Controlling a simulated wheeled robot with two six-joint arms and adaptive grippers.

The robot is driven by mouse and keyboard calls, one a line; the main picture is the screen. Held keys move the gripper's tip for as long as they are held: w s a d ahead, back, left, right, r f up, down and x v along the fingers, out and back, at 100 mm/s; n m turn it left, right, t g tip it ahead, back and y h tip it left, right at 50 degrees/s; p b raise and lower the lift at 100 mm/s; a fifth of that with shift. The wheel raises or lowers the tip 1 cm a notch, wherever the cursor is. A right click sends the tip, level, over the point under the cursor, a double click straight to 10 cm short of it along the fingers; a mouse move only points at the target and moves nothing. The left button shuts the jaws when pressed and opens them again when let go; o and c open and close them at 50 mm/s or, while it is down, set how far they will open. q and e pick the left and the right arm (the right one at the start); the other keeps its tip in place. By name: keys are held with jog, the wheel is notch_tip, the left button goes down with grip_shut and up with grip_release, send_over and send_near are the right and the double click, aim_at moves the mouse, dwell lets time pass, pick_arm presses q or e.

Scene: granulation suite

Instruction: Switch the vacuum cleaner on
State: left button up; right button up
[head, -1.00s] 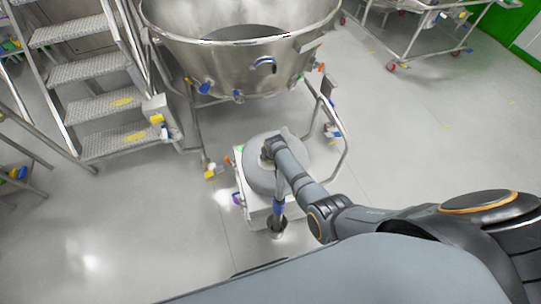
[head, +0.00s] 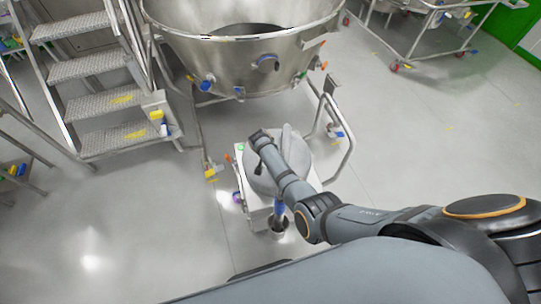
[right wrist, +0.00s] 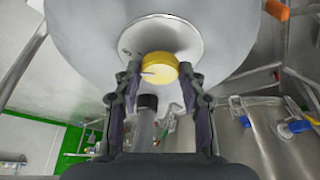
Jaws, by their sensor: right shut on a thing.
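The vacuum cleaner, as I take it, is the round grey-topped unit (head: 297,158) on a pale wheeled base below the large steel vessel in the head view. In the right wrist view, a yellow knob (right wrist: 158,67) with a white pointer mark sits on a pale round plate (right wrist: 160,35) on a big grey body. My right gripper (right wrist: 158,78) has its two fingers at either side of the knob, shut on it. In the head view my right arm reaches over the grey top, and its fingertips are hard to make out. My left gripper is not in view.
A large steel vessel (head: 235,60) stands just behind the unit, with blue and orange fittings. A tubular frame (head: 345,150) rises at its right. Metal steps (head: 90,70) stand at the left. A wheeled steel frame (head: 425,30) is at the back right. Open floor lies left and right.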

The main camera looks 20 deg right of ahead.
dwell(0.4)
jog(key=o, duration=1.2)
jog(key=shift+c, duration=0.2)
